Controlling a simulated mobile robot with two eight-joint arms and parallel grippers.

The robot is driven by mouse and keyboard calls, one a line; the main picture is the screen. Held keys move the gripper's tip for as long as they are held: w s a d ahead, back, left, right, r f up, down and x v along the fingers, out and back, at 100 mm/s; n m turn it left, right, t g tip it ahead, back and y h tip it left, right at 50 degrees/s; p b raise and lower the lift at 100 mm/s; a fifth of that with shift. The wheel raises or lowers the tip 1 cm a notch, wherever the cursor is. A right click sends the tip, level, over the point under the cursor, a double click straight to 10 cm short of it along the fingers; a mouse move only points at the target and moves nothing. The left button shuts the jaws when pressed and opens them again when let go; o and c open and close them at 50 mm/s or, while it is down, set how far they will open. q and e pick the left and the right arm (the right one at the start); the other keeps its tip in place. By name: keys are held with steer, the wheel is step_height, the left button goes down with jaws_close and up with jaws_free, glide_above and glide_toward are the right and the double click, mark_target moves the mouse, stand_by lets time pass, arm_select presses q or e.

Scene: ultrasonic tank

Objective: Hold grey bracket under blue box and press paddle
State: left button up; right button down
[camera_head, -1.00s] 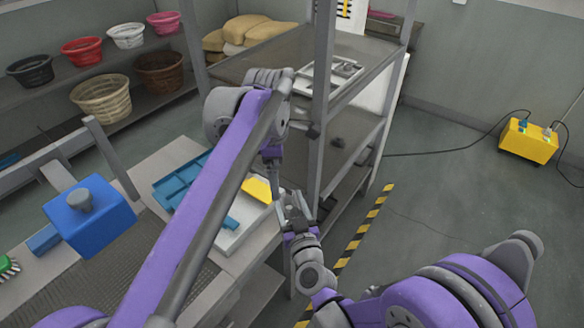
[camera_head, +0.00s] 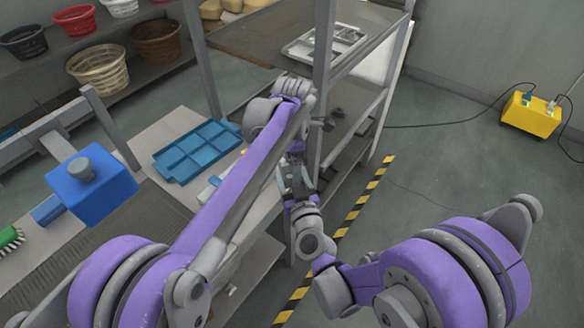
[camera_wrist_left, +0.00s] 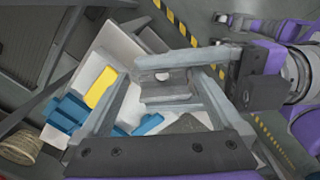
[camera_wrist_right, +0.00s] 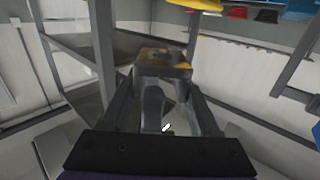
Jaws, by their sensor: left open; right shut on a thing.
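The grey bracket (camera_wrist_left: 168,88) shows in the left wrist view, between the two fingers of my left gripper (camera_wrist_left: 160,80). My left gripper is open around it; I cannot tell whether the fingers touch it. My right gripper (camera_wrist_left: 205,62) reaches in from the right and is shut on the bracket. In the head view the two grippers meet in front of the shelf rack, and the bracket is mostly hidden. I cannot clearly identify the paddle.
A blue compartment tray (camera_head: 195,148) lies on the bench. Grey metal posts (camera_head: 108,125) stand by the blue box. A shelf rack (camera_head: 322,90) is close behind the grippers. A yellow box (camera_head: 530,115) with cables stands on the floor at right. Floor at right is mostly free.

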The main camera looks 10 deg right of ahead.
arm_select(q)
steer(key=shift+f, duration=0.7)
steer(key=c, duration=1.3)
arm_select(e)
steer(key=shift+c, duration=0.2)
jaws_free()
